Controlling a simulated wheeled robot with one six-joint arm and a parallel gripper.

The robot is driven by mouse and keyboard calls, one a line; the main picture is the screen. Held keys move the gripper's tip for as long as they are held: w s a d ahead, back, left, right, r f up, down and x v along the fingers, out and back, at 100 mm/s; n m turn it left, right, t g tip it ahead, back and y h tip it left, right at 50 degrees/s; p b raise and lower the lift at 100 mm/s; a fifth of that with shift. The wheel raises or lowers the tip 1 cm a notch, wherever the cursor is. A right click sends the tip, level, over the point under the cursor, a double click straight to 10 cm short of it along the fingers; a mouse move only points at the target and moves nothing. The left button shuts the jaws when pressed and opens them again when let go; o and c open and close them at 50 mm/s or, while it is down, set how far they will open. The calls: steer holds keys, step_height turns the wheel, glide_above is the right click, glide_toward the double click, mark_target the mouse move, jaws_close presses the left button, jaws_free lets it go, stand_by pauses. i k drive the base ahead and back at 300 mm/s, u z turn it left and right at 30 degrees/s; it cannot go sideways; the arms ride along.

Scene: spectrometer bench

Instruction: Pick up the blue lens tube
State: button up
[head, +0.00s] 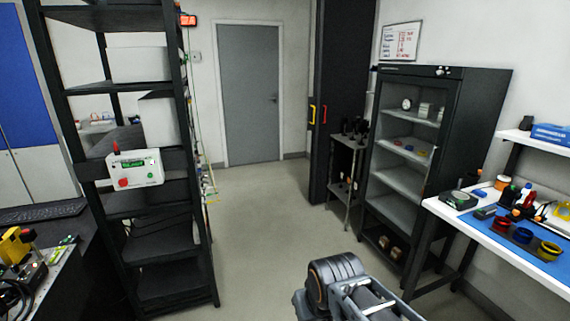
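A short, wide cylinder with a blue rim (522,235), which looks like the blue lens tube, stands on the right-hand bench. It sits in a row between a similar red-rimmed cylinder (500,224) and a yellow-rimmed one (549,249). They are small in the picture, so I cannot make out details. Part of my own arm shows at the bottom middle, well to the left of the bench and apart from it. My gripper's fingers do not show.
The white-topped bench (449,214) with a blue mat also holds bottles and small instruments. A dark open-shelved cabinet (460,120) stands behind it. A black rack (200,190) stands at left. The grey floor (262,225) between is clear towards a door (249,95).

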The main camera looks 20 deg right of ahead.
mark_target(521, 237)
steer(key=z, duration=0.35)
steer(key=i, duration=1.8)
steer(key=z, duration=1.35)
steer(key=i, duration=0.95)
steer(key=z, duration=1.65)
steer(key=i, duration=0.5)
steer(key=z, duration=0.3)
